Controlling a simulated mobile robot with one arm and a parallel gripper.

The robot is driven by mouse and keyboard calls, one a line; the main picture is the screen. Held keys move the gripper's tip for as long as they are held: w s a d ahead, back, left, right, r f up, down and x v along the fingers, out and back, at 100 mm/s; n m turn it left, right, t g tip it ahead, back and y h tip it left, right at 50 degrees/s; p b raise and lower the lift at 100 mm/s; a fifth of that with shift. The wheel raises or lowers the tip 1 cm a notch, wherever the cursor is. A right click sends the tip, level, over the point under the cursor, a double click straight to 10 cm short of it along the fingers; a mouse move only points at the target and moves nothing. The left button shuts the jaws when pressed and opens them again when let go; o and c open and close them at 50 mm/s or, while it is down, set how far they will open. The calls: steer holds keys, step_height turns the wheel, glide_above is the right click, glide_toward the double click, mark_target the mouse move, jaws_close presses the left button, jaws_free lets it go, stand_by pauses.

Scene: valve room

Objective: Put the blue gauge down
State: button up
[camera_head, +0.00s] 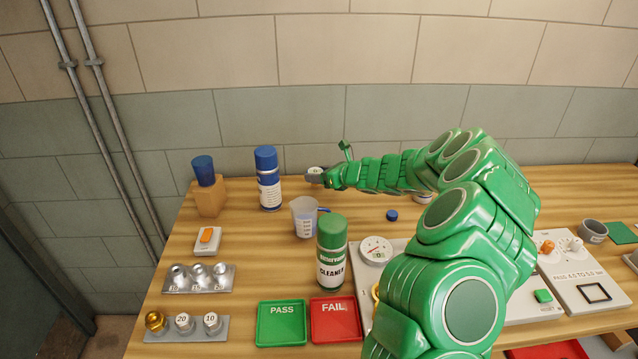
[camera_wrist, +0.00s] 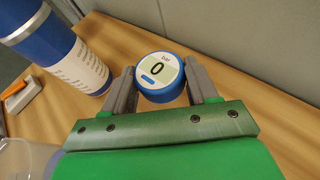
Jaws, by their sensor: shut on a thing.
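The blue gauge (camera_wrist: 159,73) is a round blue-rimmed disc with a pale face that reads "0" and "bar". In the wrist view my gripper (camera_wrist: 163,84) has one grey finger on each side of it and is shut on it, face up. In the head view my gripper (camera_head: 322,177) is at the end of my green arm, over the back of the bench, and the gauge (camera_head: 315,170) shows small between the fingers. I cannot tell whether the gauge touches the wood.
A blue-capped spray can (camera_head: 268,180) stands left of my gripper, and a measuring jug (camera_head: 305,217) stands in front. A green cleaner can (camera_head: 332,253), a green PASS tray (camera_head: 282,322) and a red FAIL tray (camera_head: 335,319) are nearer. Bare wood (camera_wrist: 240,125) lies to the right.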

steer(key=shift+w+f, duration=0.3)
steer(key=shift+f, duration=1.5)
steer(key=o, duration=1.2)
steer(key=shift+f, duration=0.15)
steer(key=shift+s+d+r, duration=0.35)
steer(key=shift+d+r, duration=0.05)
steer(key=shift+v, duration=5.4)
